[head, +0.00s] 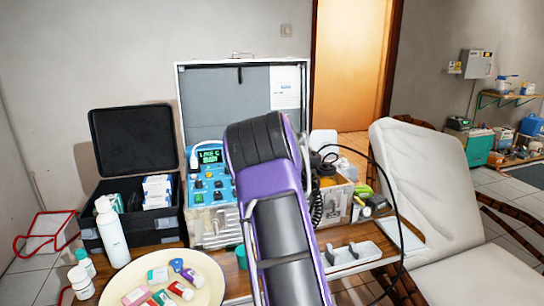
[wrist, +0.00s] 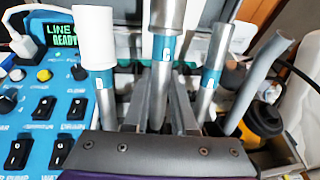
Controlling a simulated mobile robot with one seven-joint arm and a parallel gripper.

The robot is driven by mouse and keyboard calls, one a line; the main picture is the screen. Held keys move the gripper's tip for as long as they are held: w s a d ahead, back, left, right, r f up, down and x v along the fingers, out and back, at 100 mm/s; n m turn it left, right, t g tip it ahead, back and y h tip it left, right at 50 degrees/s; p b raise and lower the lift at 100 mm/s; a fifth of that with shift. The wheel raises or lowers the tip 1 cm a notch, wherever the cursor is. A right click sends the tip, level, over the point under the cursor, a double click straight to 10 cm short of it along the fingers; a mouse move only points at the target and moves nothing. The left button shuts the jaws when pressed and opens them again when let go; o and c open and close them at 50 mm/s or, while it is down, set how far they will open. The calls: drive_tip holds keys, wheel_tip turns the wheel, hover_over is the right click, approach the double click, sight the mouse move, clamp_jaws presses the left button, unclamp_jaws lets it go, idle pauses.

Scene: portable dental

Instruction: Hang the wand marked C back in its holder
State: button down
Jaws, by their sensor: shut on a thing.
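In the wrist view my gripper (wrist: 157,118) is shut on the middle wand (wrist: 164,75), a silver tube with a teal band. The band bears a small pale mark that looks like a C, too blurred to be sure. The wand stands nearly upright between my fingers. A second wand with a white upper part (wrist: 97,50) is at its left, and a third silver wand (wrist: 211,75) leans at its right; both have teal bands. The holder is hard to make out behind my fingers. In the head view my purple and black arm hides the gripper and wands.
The blue control panel (head: 209,190) with a lit display is left of my arm, in front of the open case lid (head: 215,100). A pale chair (head: 425,180) is right.

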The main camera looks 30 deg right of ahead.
drive_tip(key=shift+f, duration=0.1)
drive_tip(key=shift+s+a+f, duration=0.1)
drive_tip(key=shift+s+f, duration=0.15)
drive_tip(key=shift+f, duration=0.4)
drive_tip(key=shift+s+f, duration=0.2)
drive_tip(key=shift+f, duration=0.4)
drive_tip(key=c, duration=0.7)
unclamp_jaws()
drive_tip(key=shift+o, duration=0.2)
drive_tip(key=v, duration=0.8)
